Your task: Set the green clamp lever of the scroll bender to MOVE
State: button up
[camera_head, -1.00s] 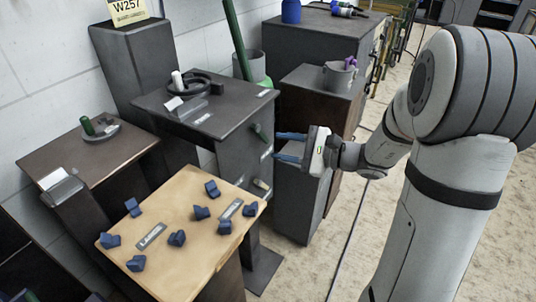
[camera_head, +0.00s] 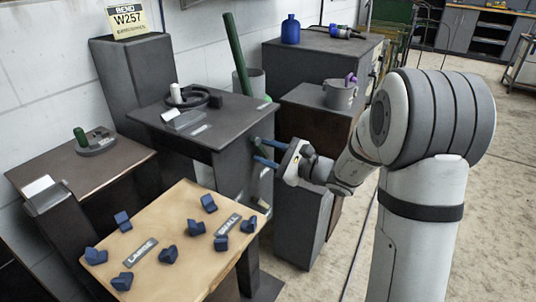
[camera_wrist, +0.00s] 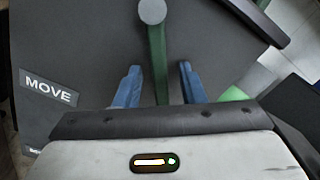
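The scroll bender is a dark grey machine (camera_head: 228,165) at the centre of the head view. Its green clamp lever (camera_wrist: 157,50) shows in the wrist view, with a round grey knob (camera_wrist: 152,12) at its top end. A MOVE label (camera_wrist: 50,88) is on the dark face left of the lever. My gripper (camera_wrist: 160,67) is open, its two blue fingers on either side of the lever with a gap on each side. In the head view, my gripper (camera_head: 254,149) reaches the bender's right face and hides most of the lever.
A tan table (camera_head: 190,270) in front holds several blue blocks and labels LARGE and SMALL. A dark stand (camera_head: 90,165) is at left. A grey cabinet (camera_head: 302,215) stands below my gripper. A grey pot (camera_head: 340,95) sits on a brown cabinet behind. Open floor is at right.

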grip_shut()
dwell(0.3)
dwell(0.3)
